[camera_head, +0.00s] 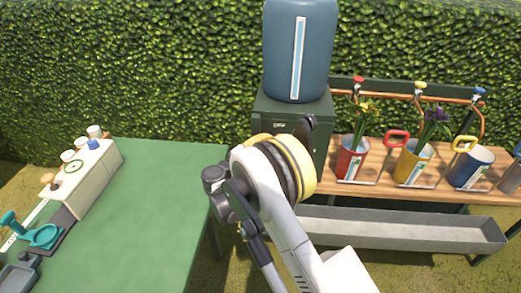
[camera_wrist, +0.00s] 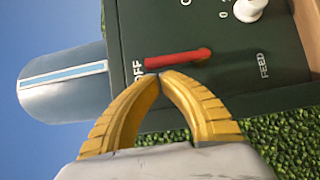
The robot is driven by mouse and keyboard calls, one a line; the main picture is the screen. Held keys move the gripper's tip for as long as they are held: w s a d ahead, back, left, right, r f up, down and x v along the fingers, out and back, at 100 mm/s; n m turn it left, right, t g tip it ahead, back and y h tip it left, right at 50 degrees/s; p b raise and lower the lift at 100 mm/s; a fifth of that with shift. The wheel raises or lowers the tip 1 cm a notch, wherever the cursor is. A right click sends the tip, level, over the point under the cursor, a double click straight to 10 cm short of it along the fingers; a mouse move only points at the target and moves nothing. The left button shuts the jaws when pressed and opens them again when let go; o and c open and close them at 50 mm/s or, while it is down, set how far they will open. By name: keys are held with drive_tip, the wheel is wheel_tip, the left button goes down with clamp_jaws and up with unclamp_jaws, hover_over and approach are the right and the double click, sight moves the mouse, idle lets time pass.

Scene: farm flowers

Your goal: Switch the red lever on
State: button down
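The red lever (camera_wrist: 178,58) is on the dark green control box (camera_wrist: 225,75) in the wrist view. It lies lengthwise across the picture, with its left end by the word OFF. My gripper (camera_wrist: 160,75) has its two yellow fingers brought together at the tips, with nothing visible between them. The tips are right beside the lever's lower edge in the picture; I cannot tell if they touch it. In the head view the green box (camera_head: 268,112) stands under the blue tank (camera_head: 300,50). My arm hides part of the box, the lever and the gripper fingers there.
A white knob (camera_wrist: 249,9) is near the word FEED on the box. Right of the box, a wooden bench (camera_head: 390,185) holds red, yellow and blue buckets under taps, with a grey trough (camera_head: 390,228) below. A green table (camera_head: 150,215) is at left. A hedge stands behind.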

drive_tip(key=shift+w+d, duration=0.25)
drive_tip(key=shift+w, duration=0.1)
drive_tip(key=shift+r, duration=0.1)
drive_tip(key=shift+d+r+m+g+y+p, duration=0.1)
drive_tip(key=shift+d+m+g+y+p, duration=0.1)
drive_tip(key=shift+m+g+y+p, duration=0.3)
drive_tip(key=shift+d+r+m, duration=0.1)
drive_tip(key=shift+d+m, duration=0.1)
drive_tip(key=shift+m, duration=0.3)
